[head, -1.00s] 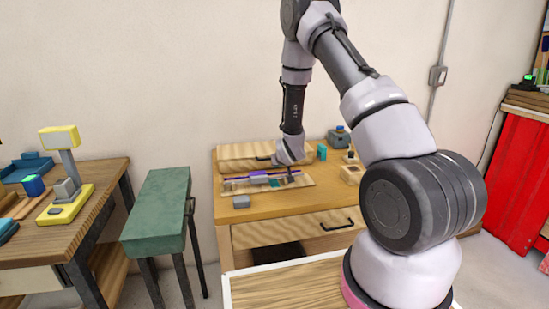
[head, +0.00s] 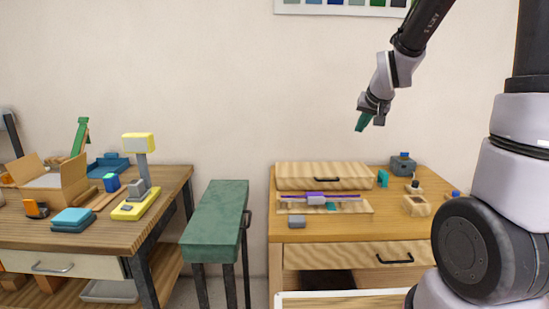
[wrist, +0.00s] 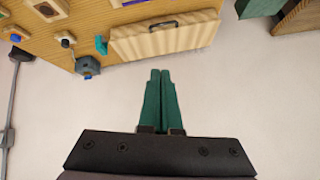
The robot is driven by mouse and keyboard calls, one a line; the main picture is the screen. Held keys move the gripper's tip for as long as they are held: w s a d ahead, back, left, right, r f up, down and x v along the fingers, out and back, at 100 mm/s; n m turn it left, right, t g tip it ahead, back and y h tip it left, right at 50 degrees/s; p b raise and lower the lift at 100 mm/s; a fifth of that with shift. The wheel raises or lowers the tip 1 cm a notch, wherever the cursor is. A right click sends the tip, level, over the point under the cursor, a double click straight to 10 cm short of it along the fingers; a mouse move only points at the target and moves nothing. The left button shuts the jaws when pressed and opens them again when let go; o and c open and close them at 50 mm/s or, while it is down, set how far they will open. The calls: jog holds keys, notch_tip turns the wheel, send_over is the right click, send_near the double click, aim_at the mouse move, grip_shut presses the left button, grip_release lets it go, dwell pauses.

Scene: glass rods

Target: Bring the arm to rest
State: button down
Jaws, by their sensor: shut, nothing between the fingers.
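My gripper (head: 364,121) is raised well above the wooden workbench (head: 420,226) at the right in the head view, in front of the bare wall. Its green fingers point down and to the left. In the wrist view my gripper (wrist: 160,75) shows its two green fingers together with nothing between them. On the bench a purple rod (head: 320,195) lies across a light wooden board, with a grey block on it. My gripper touches nothing.
A closed wooden case (head: 323,177) stands at the back of the bench. A green stool (head: 217,209) stands to its left. Further left is a table (head: 80,235) with a yellow stand (head: 138,207) and an open cardboard box (head: 53,189). The space around my gripper is clear.

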jog(key=s+r, duration=0.5)
jog(key=s, duration=0.7)
jog(key=s+a+r+m+g+y, duration=0.1)
jog(key=s+r, duration=0.4)
jog(key=s, duration=0.8)
jog(key=shift+s+a+r+y, duration=0.2)
jog(key=shift+r+y, duration=0.1)
jog(key=shift+r, duration=0.1)
